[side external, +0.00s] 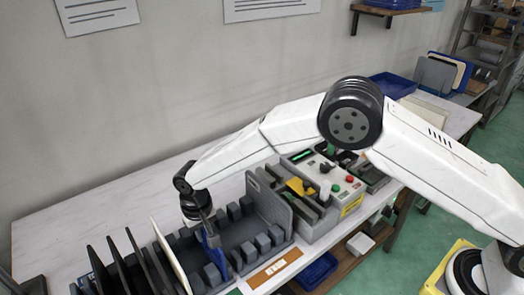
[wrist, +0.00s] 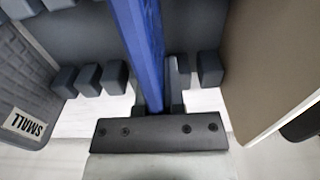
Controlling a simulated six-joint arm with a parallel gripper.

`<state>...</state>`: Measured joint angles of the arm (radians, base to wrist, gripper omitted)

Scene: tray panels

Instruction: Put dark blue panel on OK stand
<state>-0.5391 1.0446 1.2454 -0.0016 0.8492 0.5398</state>
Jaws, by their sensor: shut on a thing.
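The dark blue panel (side external: 213,262) stands upright, seen nearly edge-on, among the pegs of a grey slotted stand (side external: 240,236). My gripper (side external: 208,230) is above it and shut on its upper part. In the wrist view the blue panel (wrist: 138,45) runs up from my gripper (wrist: 160,108), between rows of grey pegs. I cannot read an OK mark on the stand; a small green patch (side external: 235,292) shows at its front edge. Whether the panel's lower edge rests in a slot cannot be told.
A cream panel (side external: 172,256) and several dark panels (side external: 122,264) stand to the left. A grey panel marked SMALL (wrist: 28,85) closes the other side. A control box with buttons (side external: 330,178) stands to the right. A blue bin (side external: 316,270) is below the table edge.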

